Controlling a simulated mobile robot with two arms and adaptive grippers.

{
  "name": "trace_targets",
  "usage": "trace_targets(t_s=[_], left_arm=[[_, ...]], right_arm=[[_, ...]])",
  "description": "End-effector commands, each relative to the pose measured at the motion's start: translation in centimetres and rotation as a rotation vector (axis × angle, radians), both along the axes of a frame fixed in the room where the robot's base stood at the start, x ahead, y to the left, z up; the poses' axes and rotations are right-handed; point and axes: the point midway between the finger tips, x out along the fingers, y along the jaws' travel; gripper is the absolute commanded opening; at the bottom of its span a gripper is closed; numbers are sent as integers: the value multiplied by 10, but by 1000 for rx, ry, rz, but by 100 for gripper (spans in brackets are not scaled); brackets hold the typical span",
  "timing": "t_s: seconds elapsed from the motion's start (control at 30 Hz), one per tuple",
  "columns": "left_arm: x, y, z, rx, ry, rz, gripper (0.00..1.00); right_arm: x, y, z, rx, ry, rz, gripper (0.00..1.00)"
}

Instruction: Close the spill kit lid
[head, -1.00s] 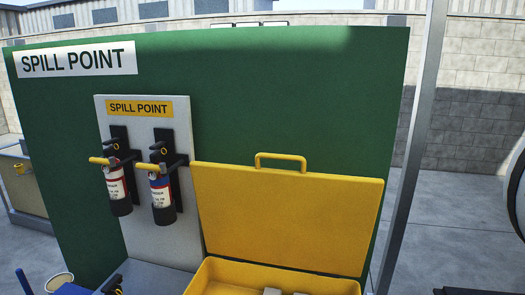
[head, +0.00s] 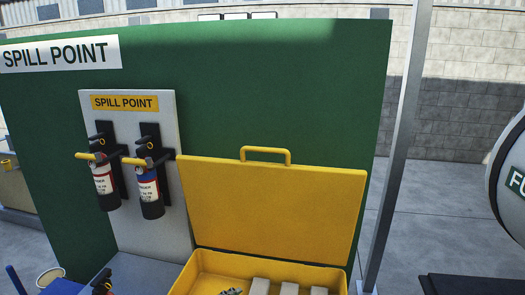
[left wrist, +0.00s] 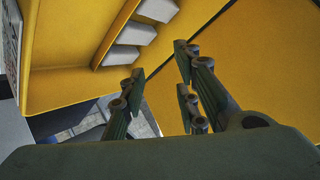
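The yellow spill kit lid (head: 270,210) stands open, tilted up and back behind its box, with a yellow handle (head: 265,150) along its top edge. The yellow spill kit box (head: 222,263) below it is cut off by the bottom of the head view. Pale blocks (head: 289,289) lie inside it. In the left wrist view my left gripper (left wrist: 160,85) is open and empty, close to yellow kit panels (left wrist: 65,80); pale blocks show beyond it. A small dark shape lies at the box's bottom edge in the head view, too cut off to identify. My right gripper is in neither view.
Two fire extinguishers (head: 150,190) hang on a grey panel (head: 165,225) left of the lid. A green board (head: 250,90) stands behind. A grey post (head: 395,150) is to the right, with clear floor beyond and a rounded tank (head: 510,180) at the edge.

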Motion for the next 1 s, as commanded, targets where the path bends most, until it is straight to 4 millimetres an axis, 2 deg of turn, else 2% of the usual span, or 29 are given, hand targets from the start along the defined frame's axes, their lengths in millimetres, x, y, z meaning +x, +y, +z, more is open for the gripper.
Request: trace_targets(t_s=[0.03,0.1,0.3,0.47,0.6,0.7,0.8,1.0], left_arm=[[20,-7,21,34,-75,-51,29],[41,-18,46,75,-165,-120,29],[93,-38,122,214,-421,-278,29],[127,-41,188,338,-614,-364,29],[150,-36,243,441,-758,-404,29],[161,-31,273,497,-832,-419,29],[166,-28,293,531,-877,-425,29],[176,-31,305,548,-903,-429,29]], right_arm=[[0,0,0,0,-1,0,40],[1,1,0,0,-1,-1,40],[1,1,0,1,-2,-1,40],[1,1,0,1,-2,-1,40],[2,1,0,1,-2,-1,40],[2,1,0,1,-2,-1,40],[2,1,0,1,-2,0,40],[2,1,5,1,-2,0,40]])
